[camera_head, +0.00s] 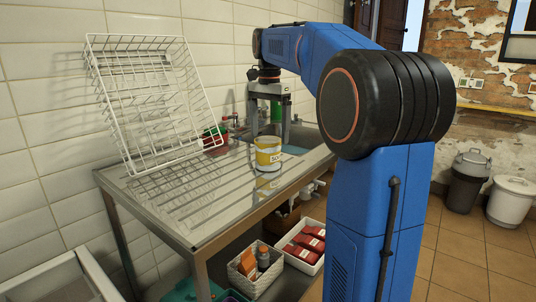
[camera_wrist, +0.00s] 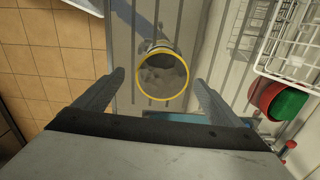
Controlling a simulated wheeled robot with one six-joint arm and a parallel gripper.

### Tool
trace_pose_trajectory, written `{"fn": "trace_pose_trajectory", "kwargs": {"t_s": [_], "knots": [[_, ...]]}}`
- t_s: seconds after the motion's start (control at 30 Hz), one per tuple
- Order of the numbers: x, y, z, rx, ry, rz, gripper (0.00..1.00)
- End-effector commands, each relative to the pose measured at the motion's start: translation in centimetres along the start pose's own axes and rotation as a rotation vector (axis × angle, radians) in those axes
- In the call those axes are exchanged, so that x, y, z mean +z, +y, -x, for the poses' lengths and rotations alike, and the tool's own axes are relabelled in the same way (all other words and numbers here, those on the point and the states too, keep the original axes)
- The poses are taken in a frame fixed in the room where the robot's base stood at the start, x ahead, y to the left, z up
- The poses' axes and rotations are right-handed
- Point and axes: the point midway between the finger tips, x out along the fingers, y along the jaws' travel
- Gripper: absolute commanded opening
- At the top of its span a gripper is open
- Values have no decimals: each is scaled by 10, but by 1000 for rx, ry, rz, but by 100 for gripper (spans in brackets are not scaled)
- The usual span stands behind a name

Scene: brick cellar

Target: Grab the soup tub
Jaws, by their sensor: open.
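The soup tub (camera_head: 268,154) is a white tub with a yellow band and dark lettering, standing upright on the metal draining board (camera_head: 205,205). In the wrist view the tub (camera_wrist: 162,72) is seen from above, with a yellow rim and a greyish inside. My gripper (camera_wrist: 155,78) is open, with one finger on each side of the tub's near edge and gaps between the fingers and the tub. In the head view my gripper (camera_head: 267,125) points down over the board behind the tub. Its fingertips' exact height is hard to tell.
A white wire rack (camera_head: 150,100) leans against the tiled wall. A red container (camera_head: 213,138) stands beside it, with a green item showing in the wrist view (camera_wrist: 287,103). Below the board are a basket (camera_head: 255,272) and a white crate (camera_head: 301,248) with red packs.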

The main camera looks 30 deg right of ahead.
Motion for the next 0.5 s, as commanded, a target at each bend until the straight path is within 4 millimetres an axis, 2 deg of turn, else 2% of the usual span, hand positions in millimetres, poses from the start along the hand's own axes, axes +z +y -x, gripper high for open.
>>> {"fn": "trace_pose_trajectory", "kwargs": {"t_s": [0.23, 0.5], "knots": [[0, -4, -34, 2, -2, 0, 90], [0, -4, -42, 0, 0, 0, 90]]}}
